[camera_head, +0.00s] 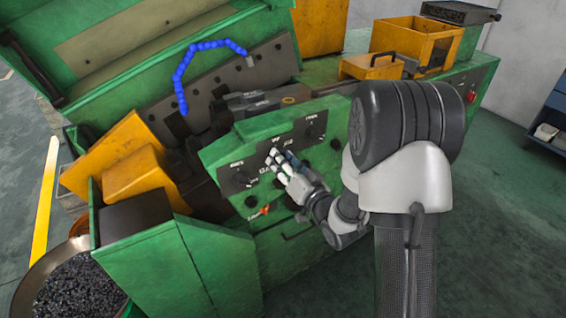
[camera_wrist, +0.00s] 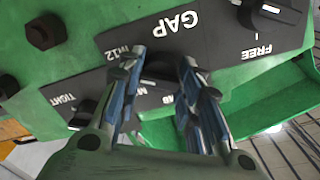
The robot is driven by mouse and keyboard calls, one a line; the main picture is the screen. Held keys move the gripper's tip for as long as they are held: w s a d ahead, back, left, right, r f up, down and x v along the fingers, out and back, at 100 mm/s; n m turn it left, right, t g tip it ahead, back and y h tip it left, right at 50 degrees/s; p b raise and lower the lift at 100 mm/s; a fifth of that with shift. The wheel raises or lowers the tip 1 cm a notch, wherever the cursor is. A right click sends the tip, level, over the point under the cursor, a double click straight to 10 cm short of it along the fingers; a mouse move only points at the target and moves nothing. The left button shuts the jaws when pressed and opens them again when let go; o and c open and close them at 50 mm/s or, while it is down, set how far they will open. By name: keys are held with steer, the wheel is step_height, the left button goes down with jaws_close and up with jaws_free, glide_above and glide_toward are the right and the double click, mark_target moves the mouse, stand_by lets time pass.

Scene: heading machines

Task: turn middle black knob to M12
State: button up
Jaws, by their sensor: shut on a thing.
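The black control panel (camera_head: 290,138) sits on the sloped front of the green machine. My gripper (camera_head: 280,164) is at the middle of this panel. In the wrist view my gripper (camera_wrist: 160,68) has one finger on each side of the middle black knob (camera_wrist: 160,73) and is shut on it. The panel appears upside down there, with "GAP" above the knob. The "M12" label (camera_wrist: 124,49) shows beside the left fingertip. Other lettering near the right finger is partly covered. The knob's pointer direction is hidden; the fingers cover most of the knob in the head view.
Another black knob (camera_wrist: 258,14) sits near "FREE", and one (camera_wrist: 84,114) near "TIGHT". More black knobs (camera_wrist: 45,31) are on the green face. A red-orange control (camera_head: 264,211) is below the panel. A blue segmented hose (camera_head: 210,45) arches behind. Yellow boxes (camera_head: 415,40) stand at the back.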

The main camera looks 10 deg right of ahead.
steer(key=o, duration=1.1)
steer(key=shift+c, duration=0.2)
steer(key=v, duration=0.7)
steer(key=shift+s, duration=0.25)
steer(key=shift+w+r, duration=0.1)
steer(key=shift+r, duration=0.05)
